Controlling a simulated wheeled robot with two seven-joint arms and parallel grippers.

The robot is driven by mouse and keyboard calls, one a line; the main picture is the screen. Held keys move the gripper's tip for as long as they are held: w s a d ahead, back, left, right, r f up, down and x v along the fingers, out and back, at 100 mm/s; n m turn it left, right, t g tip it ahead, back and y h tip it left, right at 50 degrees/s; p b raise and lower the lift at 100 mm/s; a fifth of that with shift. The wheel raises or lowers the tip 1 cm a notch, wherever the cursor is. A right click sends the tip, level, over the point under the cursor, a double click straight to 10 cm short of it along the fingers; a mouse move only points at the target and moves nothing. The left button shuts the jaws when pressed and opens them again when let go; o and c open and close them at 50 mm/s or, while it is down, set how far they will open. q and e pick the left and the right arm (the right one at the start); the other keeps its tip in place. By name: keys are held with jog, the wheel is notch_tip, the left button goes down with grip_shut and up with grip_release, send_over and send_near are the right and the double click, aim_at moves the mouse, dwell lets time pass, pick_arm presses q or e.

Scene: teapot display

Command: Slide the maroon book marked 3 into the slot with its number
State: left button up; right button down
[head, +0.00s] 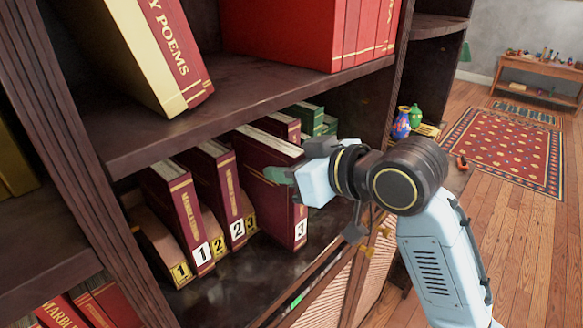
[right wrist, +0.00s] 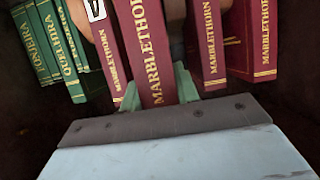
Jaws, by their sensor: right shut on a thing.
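The maroon book marked 3 (head: 272,198) stands upright on the middle shelf, to the right of the yellow 3 tag (head: 250,221). My right gripper (head: 282,177) is shut on its spine; a green fingertip lies against its side. In the right wrist view the held book (right wrist: 146,50) sits between the green fingertips (right wrist: 160,92). Maroon books marked 1 (head: 187,215) and 2 (head: 221,190) stand to its left, beside wooden dividers with yellow number tags. The slot behind the 3 tag is largely hidden by books. My left gripper is out of view.
Green books (head: 308,118) and another maroon book stand deeper on the shelf, behind the held book. The upper shelf board (head: 240,100) runs close above, carrying large books. A dark post (head: 385,110) stands right. Bare shelf shows in front of the books.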

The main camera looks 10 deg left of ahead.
aim_at(253, 151)
jog(key=shift+w+a+r, duration=0.1)
jog(key=shift+w+a, duration=0.7)
jog(key=shift+a, duration=0.3)
jog(key=shift+w+a+f, duration=0.1)
jog(key=shift+w+a, duration=0.65)
jog(key=shift+a, duration=0.35)
jog(key=shift+w+a+r, duration=0.1)
jog(key=shift+w+a, duration=0.7)
jog(key=shift+a, duration=0.3)
jog(key=c, duration=1)
grip_release()
jog(key=shift+o, duration=0.2)
jog(key=shift+f, duration=0.2)
jog(key=b+v, duration=0.2)
jog(key=v, duration=1.1)
jog(key=shift+s+d+r, duration=0.1)
jog(key=shift+d+r, duration=0.05)
jog(key=shift+r, duration=0.1)
